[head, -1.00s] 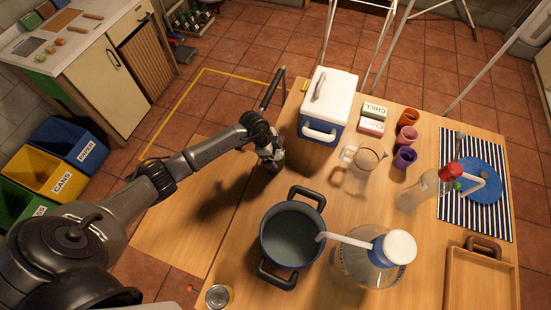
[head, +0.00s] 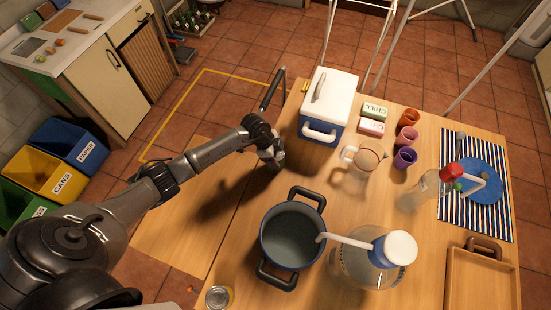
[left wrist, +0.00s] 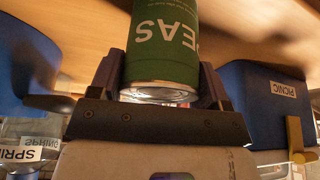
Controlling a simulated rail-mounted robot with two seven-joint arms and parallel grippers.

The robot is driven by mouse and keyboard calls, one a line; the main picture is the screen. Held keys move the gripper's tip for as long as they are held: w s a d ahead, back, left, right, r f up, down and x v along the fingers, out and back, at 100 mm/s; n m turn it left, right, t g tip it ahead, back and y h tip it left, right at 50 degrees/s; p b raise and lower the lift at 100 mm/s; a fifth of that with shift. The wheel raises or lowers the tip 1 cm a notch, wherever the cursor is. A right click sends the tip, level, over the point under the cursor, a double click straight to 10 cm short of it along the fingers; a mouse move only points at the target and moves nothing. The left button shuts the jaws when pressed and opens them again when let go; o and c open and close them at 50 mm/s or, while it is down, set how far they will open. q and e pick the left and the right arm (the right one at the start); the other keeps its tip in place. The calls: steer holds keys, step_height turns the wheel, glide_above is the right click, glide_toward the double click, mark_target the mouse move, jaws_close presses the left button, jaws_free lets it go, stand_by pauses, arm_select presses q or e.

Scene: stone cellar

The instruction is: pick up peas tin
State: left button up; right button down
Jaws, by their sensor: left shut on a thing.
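The peas tin (left wrist: 163,52) is green with white "PEAS" lettering and a bare metal rim. In the left wrist view it stands between the two fingers of my left gripper (left wrist: 160,88), which is shut on it. In the head view my left gripper (head: 274,162) is over the table's left part, between the pot and the cool box. There the tin is mostly hidden by the gripper, and I cannot tell whether it is clear of the table. My right gripper is not in view.
A blue pot (head: 291,237) stands in front of the gripper, and a blue-and-white cool box (head: 328,103) behind it to the right. A glass jug (head: 367,170), cups and a large water bottle (head: 368,262) stand further right. Another tin (head: 219,297) is at the front edge.

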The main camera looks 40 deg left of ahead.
arm_select(q)
steer(key=shift+c, duration=0.9)
steer(key=shift+r, duration=0.2)
